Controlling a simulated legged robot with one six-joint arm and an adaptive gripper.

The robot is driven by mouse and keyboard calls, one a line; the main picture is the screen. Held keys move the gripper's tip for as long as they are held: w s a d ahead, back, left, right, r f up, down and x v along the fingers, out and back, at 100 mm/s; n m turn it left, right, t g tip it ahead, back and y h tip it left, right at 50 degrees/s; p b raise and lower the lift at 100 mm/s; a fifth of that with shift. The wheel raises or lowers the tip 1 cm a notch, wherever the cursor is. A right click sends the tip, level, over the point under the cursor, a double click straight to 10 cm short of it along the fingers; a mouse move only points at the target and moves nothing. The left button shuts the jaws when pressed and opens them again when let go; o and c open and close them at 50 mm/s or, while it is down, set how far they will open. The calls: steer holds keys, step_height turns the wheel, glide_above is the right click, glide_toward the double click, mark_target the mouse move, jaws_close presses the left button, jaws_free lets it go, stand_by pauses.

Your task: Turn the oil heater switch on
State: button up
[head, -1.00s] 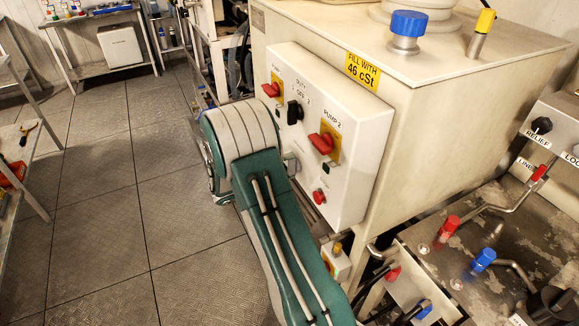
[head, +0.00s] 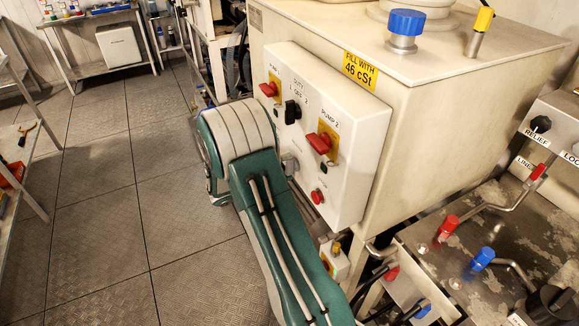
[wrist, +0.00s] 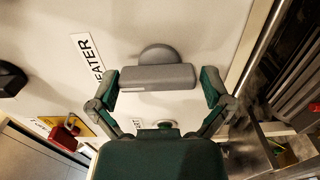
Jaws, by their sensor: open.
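The oil heater switch (wrist: 157,77) is a grey rotary knob with a wide bar handle on the white panel, beside a partly hidden label reading "EATER" in the wrist view. The bar lies roughly level across that picture. My gripper (wrist: 160,84) is open, with one fingertip near each end of the bar. Small gaps seem to show, and I cannot tell whether either finger touches it. In the head view my arm covers most of this part of the white control panel (head: 348,165), and the gripper is largely hidden behind it.
The panel also carries red pump switches (head: 319,143), a black duty selector (head: 292,112) and a red button (head: 318,196). A green-ringed button (wrist: 155,124) sits below the knob in the wrist view. Pipes and valves stand at right. The floor at left is clear.

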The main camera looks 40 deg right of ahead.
steer(key=v, duration=1.1)
steer(key=shift+a, duration=0.25)
steer(key=shift+f, duration=0.15)
